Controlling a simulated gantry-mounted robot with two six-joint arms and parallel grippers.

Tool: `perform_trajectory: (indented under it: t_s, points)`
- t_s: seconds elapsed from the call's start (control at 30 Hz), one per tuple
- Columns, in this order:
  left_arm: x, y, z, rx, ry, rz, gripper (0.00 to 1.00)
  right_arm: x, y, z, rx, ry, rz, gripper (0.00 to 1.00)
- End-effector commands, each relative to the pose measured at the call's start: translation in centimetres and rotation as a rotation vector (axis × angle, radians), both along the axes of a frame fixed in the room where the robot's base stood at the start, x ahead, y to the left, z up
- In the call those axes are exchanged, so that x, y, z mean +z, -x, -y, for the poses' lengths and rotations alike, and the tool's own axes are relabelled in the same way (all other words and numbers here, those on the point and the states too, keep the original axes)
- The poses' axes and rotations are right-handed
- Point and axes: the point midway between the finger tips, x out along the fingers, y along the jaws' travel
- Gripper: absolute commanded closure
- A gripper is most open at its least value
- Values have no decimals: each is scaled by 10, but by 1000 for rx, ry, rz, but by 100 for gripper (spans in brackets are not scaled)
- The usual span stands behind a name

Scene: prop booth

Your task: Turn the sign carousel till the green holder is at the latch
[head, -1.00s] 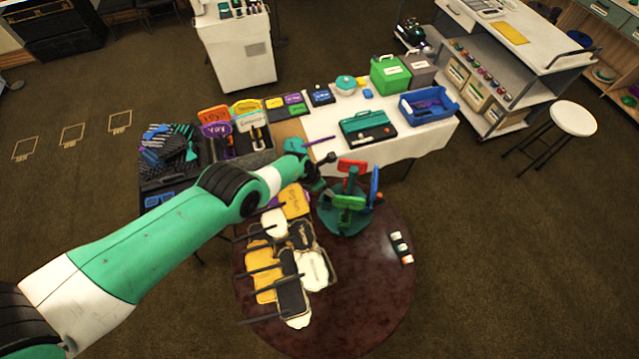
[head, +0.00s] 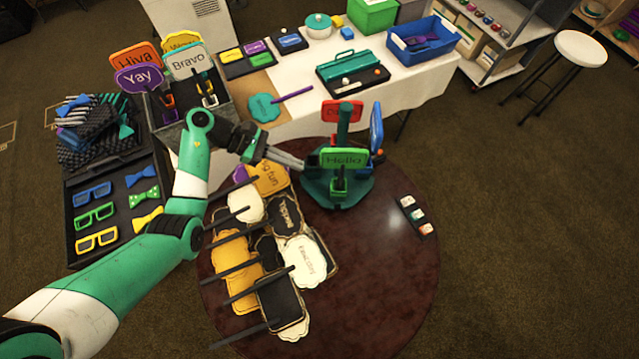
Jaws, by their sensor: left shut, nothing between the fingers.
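The sign carousel is a round teal base (head: 318,193) with a central post, at the back of the round dark table in the head view. Its green holder with a "Hello" sign (head: 343,158) faces the camera. A red sign (head: 343,111) stands behind it and a blue sign (head: 376,127) is on the right. My left gripper (head: 304,164) is shut and empty, its tip at the left side of the green sign; I cannot tell whether it touches. I cannot make out the latch. My right gripper is out of view.
Several loose signs on sticks (head: 235,262) cover the left of the round table (head: 370,285). A small dark strip with pale pieces (head: 416,215) lies at its right. An upright sign box (head: 188,118) and a white-covered table (head: 300,112) stand behind. The table's front right is clear.

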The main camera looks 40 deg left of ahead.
Motion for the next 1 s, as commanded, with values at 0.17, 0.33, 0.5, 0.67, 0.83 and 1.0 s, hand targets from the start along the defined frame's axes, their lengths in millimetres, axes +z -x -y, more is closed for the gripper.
perform_trajectory:
  t_s: [0.17,0.33,0.5,0.67,0.83,1.0]
  points:
    - [-110,27,-21,82,5,32,100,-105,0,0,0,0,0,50]
    - [-155,41,-33,135,27,5,100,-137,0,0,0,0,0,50]
    - [-155,42,-37,146,27,5,100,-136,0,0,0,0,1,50]
    - [-158,38,-32,145,28,3,100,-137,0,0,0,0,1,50]
    - [-173,25,-15,142,28,1,100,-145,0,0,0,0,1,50]
    - [-193,4,10,140,28,2,100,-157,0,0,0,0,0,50]
